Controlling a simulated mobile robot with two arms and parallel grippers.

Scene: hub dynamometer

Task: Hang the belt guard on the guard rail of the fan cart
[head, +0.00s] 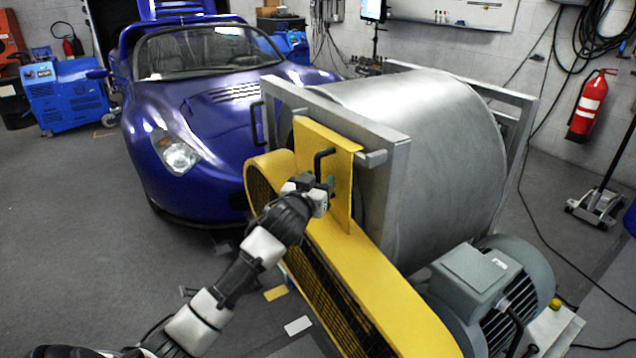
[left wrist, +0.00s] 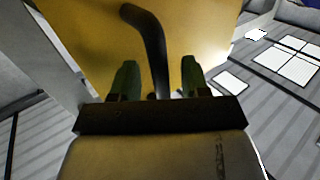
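The yellow belt guard (head: 385,290) is a long curved cover with mesh on its side and an upright plate at its upper end. It stands against the near side of the fan cart (head: 345,115), a grey frame around a big metal drum. A short grey bar, seemingly the guard rail (head: 373,158), shows just right of the plate's top. The plate's top edge is level with it; whether it hooks over is hidden. My left gripper (head: 325,188) is at the plate's black handle (left wrist: 155,45). In the left wrist view its green fingertips stand apart either side of the handle, with gaps.
A grey motor (head: 485,290) sits right of the guard. A blue car (head: 200,100) stands behind and left, close to the cart. A fire extinguisher (head: 591,105) hangs on the right wall. The floor at the left front is mostly clear.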

